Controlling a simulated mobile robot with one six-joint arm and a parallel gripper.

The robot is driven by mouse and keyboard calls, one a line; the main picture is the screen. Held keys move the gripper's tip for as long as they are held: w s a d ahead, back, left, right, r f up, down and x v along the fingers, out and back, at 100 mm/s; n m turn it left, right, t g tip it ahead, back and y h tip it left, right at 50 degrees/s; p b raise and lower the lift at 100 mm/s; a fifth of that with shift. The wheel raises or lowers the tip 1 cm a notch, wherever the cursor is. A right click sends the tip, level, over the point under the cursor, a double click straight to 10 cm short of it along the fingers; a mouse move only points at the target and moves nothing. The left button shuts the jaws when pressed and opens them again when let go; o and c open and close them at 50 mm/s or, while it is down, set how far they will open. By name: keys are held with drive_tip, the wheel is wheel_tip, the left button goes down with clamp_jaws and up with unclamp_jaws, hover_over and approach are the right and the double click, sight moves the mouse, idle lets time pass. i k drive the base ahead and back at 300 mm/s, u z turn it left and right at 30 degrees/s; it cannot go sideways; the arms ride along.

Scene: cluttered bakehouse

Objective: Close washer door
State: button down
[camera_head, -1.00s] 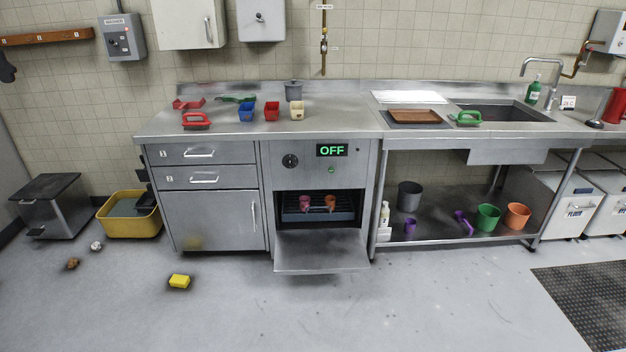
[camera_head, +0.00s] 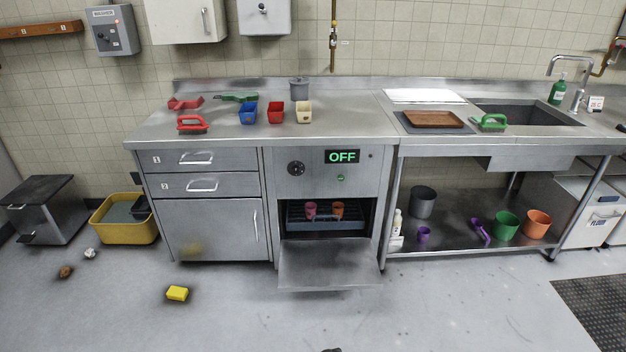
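The washer (camera_head: 360,185) is built into the steel counter, with a dial and a green "OFF" display on its front. Its door (camera_head: 330,262) is folded down and open, hanging out low in front of the opening. Inside, a rack (camera_head: 350,222) holds a pink cup (camera_head: 311,209) and an orange cup (camera_head: 337,209). My gripper cannot be made out. A small dark shape shows at the bottom edge of the picture, too little to identify.
A yellow sponge-like block (camera_head: 177,293) lies on the floor left of the door. A yellow tub (camera_head: 124,232) and a grey bin (camera_head: 44,205) stand at the left. An open shelf (camera_head: 455,245) with cups is at the right. The floor before the washer looks clear.

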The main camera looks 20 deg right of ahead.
sight(313, 265)
drive_tip(key=z, duration=0.1)
drive_tip(key=i, duration=1)
drive_tip(key=z, duration=0.35)
